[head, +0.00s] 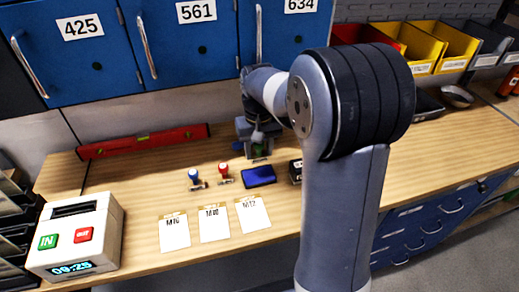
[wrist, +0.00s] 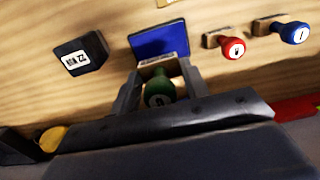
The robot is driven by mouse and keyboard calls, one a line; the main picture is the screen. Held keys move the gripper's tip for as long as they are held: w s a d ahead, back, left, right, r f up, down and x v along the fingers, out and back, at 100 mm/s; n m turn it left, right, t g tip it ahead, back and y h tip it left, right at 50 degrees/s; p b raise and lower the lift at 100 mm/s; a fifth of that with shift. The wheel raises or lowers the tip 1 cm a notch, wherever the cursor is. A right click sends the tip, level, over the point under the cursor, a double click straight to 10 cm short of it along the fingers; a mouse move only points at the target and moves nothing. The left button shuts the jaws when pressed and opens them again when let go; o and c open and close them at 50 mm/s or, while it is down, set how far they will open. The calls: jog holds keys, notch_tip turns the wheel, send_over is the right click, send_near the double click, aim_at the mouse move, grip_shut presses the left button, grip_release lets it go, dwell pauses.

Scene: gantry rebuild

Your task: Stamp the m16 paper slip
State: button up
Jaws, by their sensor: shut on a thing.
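My gripper (head: 258,146) is shut on the green-handled stamp (wrist: 160,92), whose wooden block points toward the blue ink pad (wrist: 160,40) in the wrist view. In the head view the gripper is behind the ink pad (head: 259,175), near the back of the bench. I cannot tell whether the stamp touches the bench. Three white paper slips lie in a row at the front edge: left slip (head: 174,233), middle slip (head: 214,225) and right slip (head: 252,215). Their small labels are hard to read; the middle one seems to be M16.
A red-handled stamp (head: 224,173) and a blue-handled stamp (head: 196,179) lie left of the pad. A black date stamp (head: 295,171) is right of it. A time clock (head: 78,238) stands front left, a red level (head: 143,142) at the back. Blue cabinets (head: 190,40) hang above.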

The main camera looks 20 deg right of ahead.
jog(key=shift+f+b, duration=2.15)
jog(key=shift+f, duration=0.55)
jog(key=shift+f, duration=0.65)
jog(key=shift+r+p, duration=2.85)
jog(key=shift+r, duration=0.75)
